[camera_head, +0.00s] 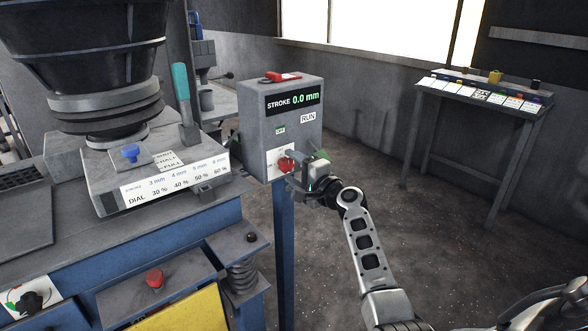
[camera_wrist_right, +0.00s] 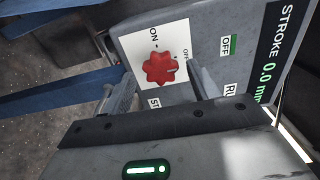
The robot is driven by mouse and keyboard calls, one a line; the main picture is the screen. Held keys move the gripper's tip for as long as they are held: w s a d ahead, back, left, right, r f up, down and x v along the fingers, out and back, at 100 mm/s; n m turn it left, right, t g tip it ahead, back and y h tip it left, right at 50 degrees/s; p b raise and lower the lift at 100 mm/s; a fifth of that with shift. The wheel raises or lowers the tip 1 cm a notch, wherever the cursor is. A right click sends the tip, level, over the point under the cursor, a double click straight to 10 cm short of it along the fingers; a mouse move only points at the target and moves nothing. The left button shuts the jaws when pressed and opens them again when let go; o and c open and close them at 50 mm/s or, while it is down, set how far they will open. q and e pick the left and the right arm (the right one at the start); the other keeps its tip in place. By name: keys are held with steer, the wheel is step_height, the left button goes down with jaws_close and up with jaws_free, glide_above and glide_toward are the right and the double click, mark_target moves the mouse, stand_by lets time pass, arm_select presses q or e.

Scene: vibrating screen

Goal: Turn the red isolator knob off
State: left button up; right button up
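The red isolator knob (camera_head: 285,163) is on a white label on the front of the grey control box (camera_head: 307,136). In the right wrist view the lobed red knob (camera_wrist_right: 160,69) sits between the words ON and OFF; its exact setting is hard to tell. My right gripper (camera_head: 295,178) is in front of the knob. Its fingers are apart, one on each side of the knob in the right wrist view, and I see no clear grip. In the head view the gripper partly covers the knob's label. My left gripper is not in view.
The box's display (camera_head: 292,99) reads STROKE 0.0 mm, and a red item (camera_head: 283,76) lies on top. A blue-framed machine (camera_head: 200,235) with another red button (camera_head: 154,278) stands left. A table with labelled cards (camera_head: 486,93) stands right. The floor between is clear.

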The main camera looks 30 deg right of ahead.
steer(key=shift+s, duration=0.1)
steer(key=s+d+b, duration=0.1)
steer(key=s, duration=1.4)
steer(key=shift+s, duration=0.35)
steer(key=shift+d, duration=0.1)
steer(key=s+a+f+n+g, duration=0.2)
steer(key=a+f+n+g, duration=0.15)
steer(key=a+f, duration=0.3)
steer(key=s+a+f+n+g, duration=0.25)
steer(key=a+f+n, duration=0.25)
steer(key=f, duration=0.3)
steer(key=s+a+f+n+y, duration=0.1)
steer(key=s+a+f+n, duration=0.3)
steer(key=s+a+n, duration=0.1)
steer(key=s+a+f+n+g, duration=0.1)
steer(key=s+a+f+n, duration=0.3)
steer(key=s+a+n, duration=0.2)
steer(key=s+a, duration=0.2)
steer(key=a, duration=0.2)
steer(key=shift+a+g+y, duration=0.15)
steer(key=shift+g+y, duration=0.15)
steer(key=shift+y, duration=0.1)
